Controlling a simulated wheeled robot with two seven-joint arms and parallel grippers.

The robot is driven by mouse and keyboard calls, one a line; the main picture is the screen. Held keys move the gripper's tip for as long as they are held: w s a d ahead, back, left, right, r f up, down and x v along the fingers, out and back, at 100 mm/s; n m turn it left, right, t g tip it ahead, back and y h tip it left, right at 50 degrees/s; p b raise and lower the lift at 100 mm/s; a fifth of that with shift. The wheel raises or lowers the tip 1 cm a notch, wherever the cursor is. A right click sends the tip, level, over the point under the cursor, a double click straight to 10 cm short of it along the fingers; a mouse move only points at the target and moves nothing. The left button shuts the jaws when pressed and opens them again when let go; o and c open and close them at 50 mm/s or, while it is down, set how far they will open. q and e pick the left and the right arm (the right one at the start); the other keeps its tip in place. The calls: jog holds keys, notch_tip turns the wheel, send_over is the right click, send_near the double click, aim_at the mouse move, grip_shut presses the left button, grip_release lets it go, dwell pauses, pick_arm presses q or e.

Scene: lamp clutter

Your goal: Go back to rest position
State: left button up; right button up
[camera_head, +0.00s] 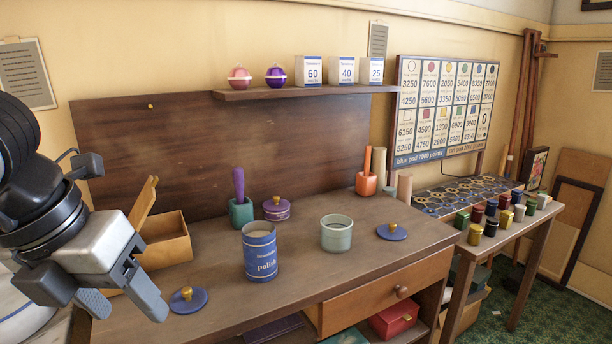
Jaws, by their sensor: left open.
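My left gripper (122,298) comes in from the left, raised in front of the workbench (215,275) at its left end. Its grey fingers point down and are apart, with nothing seen between them. A blue lid with a gold knob (188,300) lies on the bench just right of the fingertips. A blue polish tin (260,252) stands upright farther right, its top open. My right gripper does not show.
An open wooden box (165,240) sits behind my gripper. A pale green pot (336,233) and another blue lid (391,232) are right of the tin. A shelf (300,91) juts out above the bench. A side table with several small pots (476,234) stands at right.

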pick_arm(q)
jog(key=s+d+f+m+g+h, duration=0.1)
jog(key=s+d+m+g+h, duration=0.2)
jog(key=d, duration=0.4)
jog(key=s+d+f+m+g+h, duration=0.1)
jog(key=s+d+g+h, duration=0.2)
jog(key=d+h, duration=0.35)
jog(key=w+d+r+n+h, duration=0.2)
jog(key=d+r+n+h, duration=0.35)
jog(key=h, duration=0.55)
jog(key=w+a+f+n+t+y+p, duration=0.1)
jog(key=w+a+f+n+t+y, duration=0.5)
jog(key=n+t, duration=0.65)
jog(key=w+a+f+n+t+y, duration=0.3)
jog(key=w+f+n+t+y, duration=0.35)
jog(key=n, duration=0.85)
jog(key=s+a+f+n+g+y, duration=0.1)
jog(key=s+f, duration=0.3)
jog(key=f, duration=0.4)
jog(key=s+a+f+n+g+y, duration=0.1)
jog(key=s+f+n+g+y, duration=0.1)
jog(key=f, duration=0.6)
jog(key=s+a+f+n+g+y, duration=0.1)
jog(key=s+f+n+g+y, duration=0.1)
jog(key=s+f, duration=0.4)
notch_tip(320, 180, down, 2)
jog(key=shift+s+a+n+y, duration=0.25)
jog(key=shift+s+n+y, duration=0.1)
jog(key=shift+y, duration=0.35)
